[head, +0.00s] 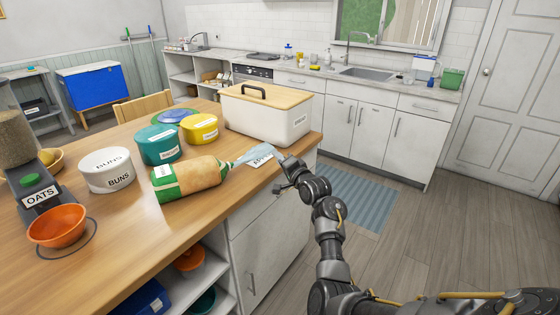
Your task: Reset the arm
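My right arm comes in from the bottom right. Its gripper (280,172) is at the right edge of the wooden island top, beside a pale blue item (256,153) and a small white label card (262,160). The fingers are small and dark here, and I cannot tell whether they are open or shut, or whether they touch the blue item. A green and tan bag (190,178) lies on its side on the island, its narrow end towards the blue item. My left gripper is not in view.
The island top (150,235) holds a white bin with a wooden lid (268,118), teal (160,146) and yellow (199,128) tubs, a white BUNS bowl (106,170), an orange bowl (57,226) and an OATS dispenser (35,190). Floor right of my arm is clear.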

